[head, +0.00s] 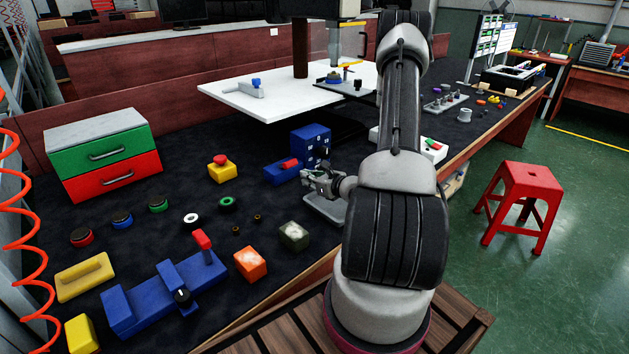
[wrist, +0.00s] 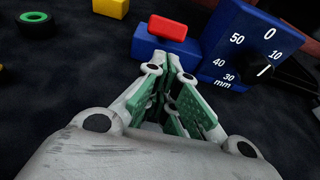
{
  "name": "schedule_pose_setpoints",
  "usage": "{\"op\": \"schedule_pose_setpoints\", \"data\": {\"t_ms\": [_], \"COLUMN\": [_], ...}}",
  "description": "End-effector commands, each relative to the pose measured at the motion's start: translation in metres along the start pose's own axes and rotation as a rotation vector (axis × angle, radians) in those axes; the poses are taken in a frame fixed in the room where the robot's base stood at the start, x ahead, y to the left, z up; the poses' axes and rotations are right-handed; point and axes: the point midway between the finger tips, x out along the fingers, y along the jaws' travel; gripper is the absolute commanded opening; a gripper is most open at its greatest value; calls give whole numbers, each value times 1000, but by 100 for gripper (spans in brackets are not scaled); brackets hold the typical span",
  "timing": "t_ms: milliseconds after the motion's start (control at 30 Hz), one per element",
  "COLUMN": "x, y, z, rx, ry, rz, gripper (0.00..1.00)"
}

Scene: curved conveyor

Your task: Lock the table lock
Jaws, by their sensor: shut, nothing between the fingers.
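A blue block (head: 279,175) with a red handle (head: 290,164) on top stands on the dark bench, beside a blue box (head: 310,142) with a dial. No label shows which part is the table lock. In the wrist view, the red handle (wrist: 167,26) lies across the blue block (wrist: 146,45), just beyond the fingertips, and the dial box (wrist: 240,45) is to the right with a millimetre scale. My gripper (head: 308,180) is low over the bench, in front of the blue block. In the wrist view, my gripper (wrist: 172,78) is shut and empty, apparently apart from the handle.
Another blue device (head: 165,292) with a red-tipped lever (head: 201,240) is at front left. A yellow box with a red button (head: 222,168) and several small rings and blocks lie left of my gripper. A white tabletop (head: 250,103) stands behind. Dark bench between is clear.

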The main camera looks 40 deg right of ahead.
Motion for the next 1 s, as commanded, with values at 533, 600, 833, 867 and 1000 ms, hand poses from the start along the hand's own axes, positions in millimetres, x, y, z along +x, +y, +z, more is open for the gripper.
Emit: {"op": "schedule_pose_setpoints", "data": {"t_ms": [533, 600, 833, 867, 1000], "x": [44, 44, 44, 44, 43], "y": [0, 0, 0, 0, -1], "z": [0, 0, 2, 2, 6], "rx": [1, 1, 0, -1, -1], "ry": [0, 0, 7, 12, 45], "rz": [0, 0, 0, 0, -1], "gripper": [0, 0, 0, 0, 0]}}
